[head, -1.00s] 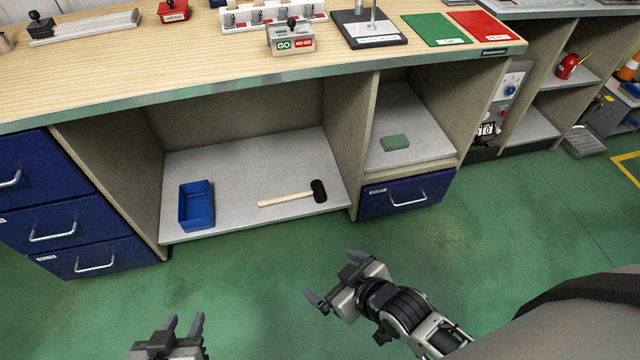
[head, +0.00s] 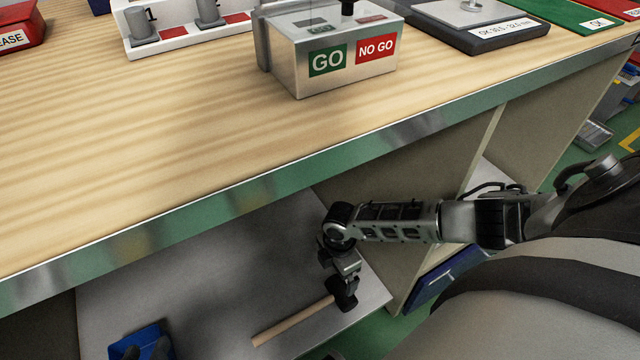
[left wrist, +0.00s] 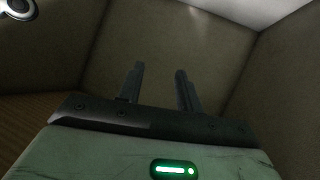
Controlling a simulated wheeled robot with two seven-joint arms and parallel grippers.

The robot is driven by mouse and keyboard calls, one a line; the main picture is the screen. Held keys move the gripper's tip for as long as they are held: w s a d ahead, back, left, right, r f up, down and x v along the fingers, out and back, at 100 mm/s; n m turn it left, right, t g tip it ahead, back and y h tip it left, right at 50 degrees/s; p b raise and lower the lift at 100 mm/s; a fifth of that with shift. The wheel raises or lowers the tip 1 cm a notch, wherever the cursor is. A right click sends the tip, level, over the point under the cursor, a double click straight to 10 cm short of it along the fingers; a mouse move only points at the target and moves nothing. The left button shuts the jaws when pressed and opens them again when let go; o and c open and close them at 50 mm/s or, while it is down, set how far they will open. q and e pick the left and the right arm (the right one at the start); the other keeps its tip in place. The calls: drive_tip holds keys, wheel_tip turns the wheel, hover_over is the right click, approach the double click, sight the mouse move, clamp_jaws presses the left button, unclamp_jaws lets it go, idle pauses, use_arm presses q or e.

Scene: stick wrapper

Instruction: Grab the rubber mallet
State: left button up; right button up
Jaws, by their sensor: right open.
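The rubber mallet lies on the lower shelf under the bench. Its wooden handle (head: 292,321) points toward the lower left, and its black head (head: 344,294) is at the right end. My right gripper (head: 341,277) points down right at the mallet head and overlaps it in the head view. It is open; whether its fingers straddle or touch the head cannot be told.
The blue bin (head: 152,336) sits at the left on the grey shelf (head: 215,290). The bench's metal front edge (head: 230,196) runs just above my right arm. On the bench top stands a GO/NO GO box (head: 328,52). A divider panel is right of the mallet.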

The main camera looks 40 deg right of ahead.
drive_tip(key=b, duration=1)
approach(339, 290)
drive_tip(key=f, duration=0.2)
drive_tip(key=a+f, duration=0.1)
drive_tip(key=f, duration=0.2)
drive_tip(key=shift+w+f, duration=0.1)
drive_tip(key=shift+f, duration=0.05)
drive_tip(key=shift+f+b, duration=0.35)
drive_tip(key=shift+f, duration=0.35)
drive_tip(key=f+b, duration=0.1)
drive_tip(key=d+f+b, duration=0.1)
drive_tip(key=b, duration=0.1)
drive_tip(key=shift+f, duration=0.3)
wheel_tip(339, 290, down, 2)
drive_tip(key=b, duration=0.2)
drive_tip(key=shift+f+b, duration=0.1)
drive_tip(key=shift+b, duration=0.25)
use_arm(q)
wheel_tip(339, 290, up, 15)
drive_tip(key=w+d+m+t+h, duration=0.1)
drive_tip(key=d+m+t+h, duration=0.1)
drive_tip(key=m+t+h, duration=0.5)
drive_tip(key=t+h, duration=0.1)
drive_tip(key=h, duration=0.2)
drive_tip(key=shift+w+m, duration=0.25)
drive_tip(key=shift+m, duration=0.15)
use_arm(e)
drive_tip(key=c, duration=1)
drive_tip(key=shift+c, duration=0.2)
